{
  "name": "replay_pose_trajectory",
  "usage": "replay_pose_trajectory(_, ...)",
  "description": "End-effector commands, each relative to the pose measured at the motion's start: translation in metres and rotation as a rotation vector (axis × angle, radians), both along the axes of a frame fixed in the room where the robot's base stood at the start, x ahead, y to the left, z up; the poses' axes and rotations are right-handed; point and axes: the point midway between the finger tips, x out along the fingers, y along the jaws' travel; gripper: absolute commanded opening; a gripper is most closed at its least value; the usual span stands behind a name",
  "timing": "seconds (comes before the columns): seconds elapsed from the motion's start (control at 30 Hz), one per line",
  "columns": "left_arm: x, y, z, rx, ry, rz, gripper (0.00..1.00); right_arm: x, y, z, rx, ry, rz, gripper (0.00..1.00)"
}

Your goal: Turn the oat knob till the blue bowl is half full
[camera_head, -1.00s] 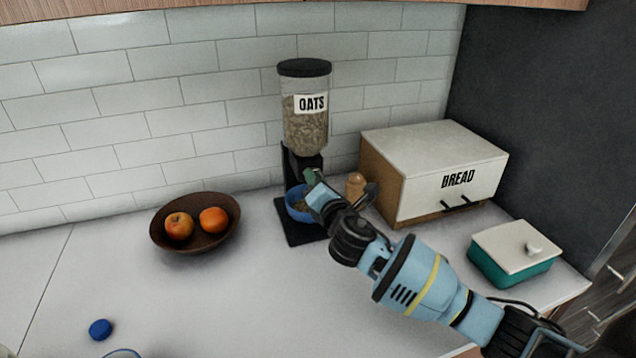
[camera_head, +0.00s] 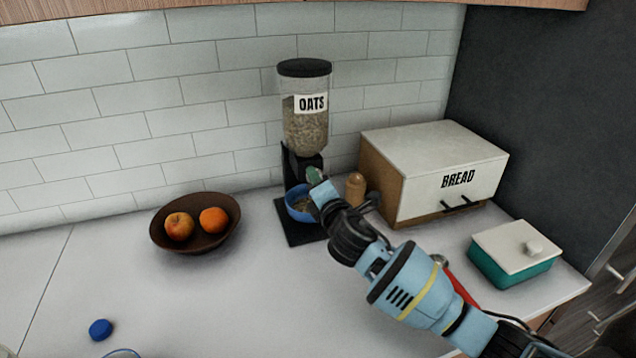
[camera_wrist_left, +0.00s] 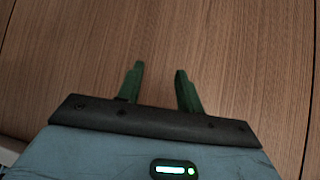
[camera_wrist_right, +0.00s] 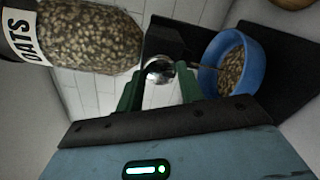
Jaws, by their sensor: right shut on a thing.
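The oat dispenser (camera_head: 304,125) stands against the tiled wall, a clear "OATS" jar on a black base. Its round metallic knob (camera_wrist_right: 160,72) sits between the fingers of my right gripper (camera_head: 315,178), which is shut on it. The blue bowl (camera_head: 292,203) stands on the dispenser's black foot, partly hidden by my right gripper. In the right wrist view the bowl (camera_wrist_right: 256,68) holds oats (camera_wrist_right: 231,72); their exact level is hard to tell. My left gripper (camera_wrist_left: 157,88) is open and empty, facing a brown wood-grain surface, and is outside the head view.
A brown bowl (camera_head: 160,238) with two orange-red fruits stands left of the dispenser. A bread box (camera_head: 430,165), a wooden shaker (camera_head: 355,187) and a teal lidded dish (camera_head: 510,262) are to the right. A blue cap (camera_head: 100,329) lies front left. The middle counter is clear.

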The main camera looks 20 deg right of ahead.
Motion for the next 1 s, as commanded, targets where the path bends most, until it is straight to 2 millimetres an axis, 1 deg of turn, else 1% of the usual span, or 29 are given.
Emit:
replay_pose_trajectory(0.07, 0.0, 0.0, 0.0, 0.0, 0.0, 0.0, 0.36, 0.0, 0.0, -0.001, 0.0, 0.002, -0.001, 0.14)
replay_pose_trajectory(0.1, 0.0, 0.0, 0.0, 0.0, 0.0, 0.0, 0.36, 0.0, 0.0, -0.001, -0.001, 0.001, 0.0, 0.42)
replay_pose_trajectory(0.23, 0.0, 0.0, 0.0, 0.0, 0.0, 0.0, 0.36, 0.0, 0.0, 0.0, -0.001, 0.001, 0.0, 0.59)
replay_pose_trajectory(0.53, 0.0, 0.0, 0.0, 0.0, 0.0, 0.0, 0.36, -0.001, 0.0, 0.0, -0.001, 0.0, 0.0, 0.59)
replay_pose_trajectory(0.67, -0.001, 0.0, -0.001, 0.001, 0.003, 0.0, 0.36, -0.008, 0.0, -0.001, -0.001, 0.0, 0.001, 0.59)
replay_pose_trajectory(0.77, -0.002, 0.0, -0.003, 0.0, 0.007, 0.0, 0.36, -0.019, 0.0, -0.002, -0.001, 0.002, 0.001, 0.59)
replay_pose_trajectory(1.0, -0.003, 0.0, -0.003, 0.0, 0.008, 0.0, 0.36, -0.053, -0.002, -0.001, -0.001, 0.001, 0.0, 0.59)
